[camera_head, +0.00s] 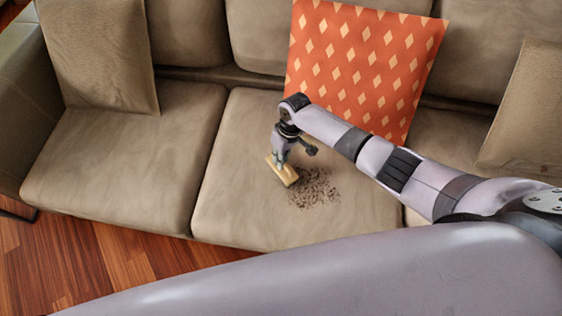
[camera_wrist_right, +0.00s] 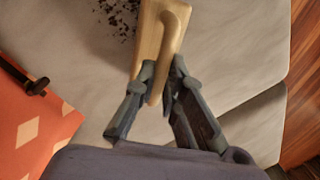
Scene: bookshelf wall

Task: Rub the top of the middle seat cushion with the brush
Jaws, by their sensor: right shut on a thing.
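The brush (camera_head: 287,174) has a pale wooden body and is in my right gripper (camera_head: 279,158), low over the middle seat cushion (camera_head: 235,205). In the right wrist view, the gripper (camera_wrist_right: 162,75) is shut on the handle of the brush (camera_wrist_right: 158,38). The bristles are hidden, so I cannot tell whether they touch the cushion. A patch of dark crumbs (camera_head: 314,188) lies on the cushion just right of the brush, and the crumbs (camera_wrist_right: 118,15) also show in the right wrist view. My left gripper is not in view.
An orange pillow with pale diamonds (camera_head: 360,65) leans on the backrest behind my right arm. Brown pillows stand at the left (camera_head: 98,55) and right (camera_head: 525,110). The left seat cushion (camera_head: 120,165) is clear. Wooden floor (camera_head: 90,265) lies in front of the sofa.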

